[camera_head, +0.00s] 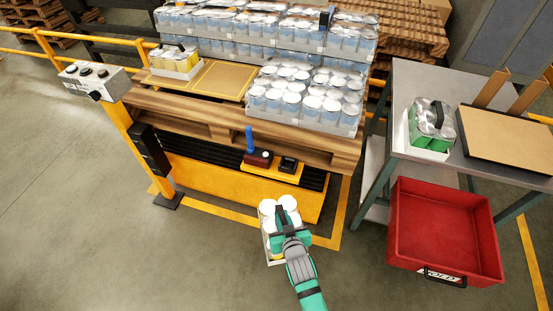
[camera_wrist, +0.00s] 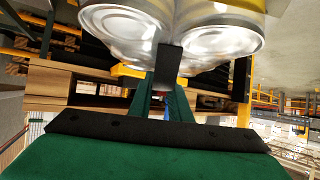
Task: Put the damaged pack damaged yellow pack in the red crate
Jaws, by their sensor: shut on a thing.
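My gripper (camera_head: 283,228) is shut on a yellow pack of cans (camera_head: 267,208) with white lids, held in front of the pallet, apart from it. In the wrist view the pack's can ends (camera_wrist: 222,35) fill the top, with my gripper (camera_wrist: 168,75) shut at the pack's middle. Any damage on the pack cannot be made out. The red crate (camera_head: 398,248) is at the right, in front of the grey table; its visible inside is empty. Another yellow pack (camera_head: 180,62) stands on the pallet's far left corner.
A wooden pallet (camera_head: 205,128) bears several packs of blue-white cans (camera_head: 300,95). The grey table (camera_head: 405,80) holds a green pack (camera_head: 430,125) and a brown board (camera_head: 508,135). A yellow post (camera_head: 148,150) with a control box (camera_head: 95,80) stands left. Floor between my gripper and the crate is clear.

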